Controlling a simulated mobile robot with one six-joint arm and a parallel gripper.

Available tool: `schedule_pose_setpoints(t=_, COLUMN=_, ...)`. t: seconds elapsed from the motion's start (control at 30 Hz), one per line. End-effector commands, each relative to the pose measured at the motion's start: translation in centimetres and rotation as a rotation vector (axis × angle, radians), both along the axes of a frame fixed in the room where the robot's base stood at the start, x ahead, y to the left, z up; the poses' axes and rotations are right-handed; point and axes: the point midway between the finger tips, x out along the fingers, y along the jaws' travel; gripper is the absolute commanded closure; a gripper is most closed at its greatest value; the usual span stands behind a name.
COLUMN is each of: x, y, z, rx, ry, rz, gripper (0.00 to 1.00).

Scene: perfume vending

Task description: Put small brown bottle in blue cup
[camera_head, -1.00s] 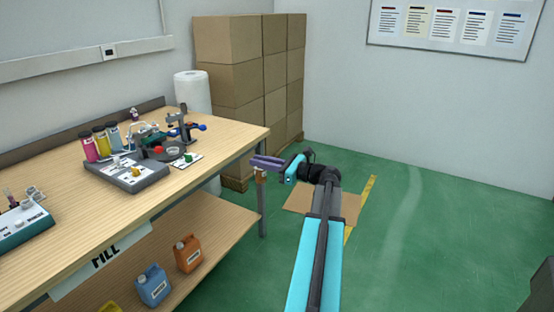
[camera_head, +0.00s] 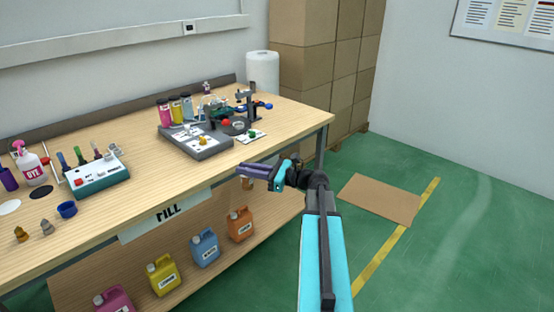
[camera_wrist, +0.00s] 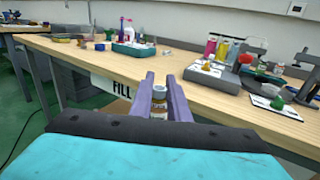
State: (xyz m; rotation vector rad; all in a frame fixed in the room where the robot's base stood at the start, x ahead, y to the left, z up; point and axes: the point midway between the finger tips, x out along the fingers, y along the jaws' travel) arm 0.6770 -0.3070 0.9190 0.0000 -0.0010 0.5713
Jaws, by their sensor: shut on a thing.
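My gripper (camera_head: 246,170) is shut on the small brown bottle (camera_head: 247,183), in front of the workbench's front edge near its right end. In the wrist view the bottle (camera_wrist: 159,110) sits upright between the two purple fingers, its light cap and label showing; my gripper's body hides what is below. The blue cup (camera_head: 67,209) is a small, low, open cup on the bench at the left of the head view, far to the left of my gripper and in front of the teal-and-white device.
The workbench (camera_head: 140,200) lies left of my arm. On it stand the teal-and-white device (camera_head: 97,177), a grey filling station (camera_head: 195,140) and two small stoppers (camera_head: 34,230). Several coloured jugs (camera_head: 205,248) stand on the lower shelf.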

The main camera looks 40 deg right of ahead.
Motion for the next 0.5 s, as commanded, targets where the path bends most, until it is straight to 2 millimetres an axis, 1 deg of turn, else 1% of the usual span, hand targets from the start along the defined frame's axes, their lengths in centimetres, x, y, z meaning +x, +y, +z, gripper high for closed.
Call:
schedule_pose_setpoints(t=0.03, x=0.5, y=2.0, z=-0.5, rx=0.001, ry=0.001, rz=0.026, gripper=1.00)
schedule_pose_setpoints(t=0.17, x=1.6, y=6.5, z=-1.5, rx=0.002, ry=0.001, rz=0.086, gripper=1.00)
schedule_pose_setpoints(t=0.2, x=1.9, y=7.9, z=-1.8, rx=0.002, ry=0.001, rz=0.105, gripper=1.00)
schedule_pose_setpoints(t=0.37, x=2.5, y=13.6, z=-3.2, rx=0.001, ry=0.002, rz=0.177, gripper=1.00)
schedule_pose_setpoints(t=0.4, x=2.6, y=15.1, z=-3.5, rx=0.001, ry=0.001, rz=0.196, gripper=1.00)
schedule_pose_setpoints(t=0.47, x=2.6, y=17.2, z=-3.9, rx=0.001, ry=0.001, rz=0.223, gripper=1.00)
schedule_pose_setpoints(t=0.5, x=2.5, y=18.6, z=-4.3, rx=0.001, ry=0.001, rz=0.241, gripper=1.00)
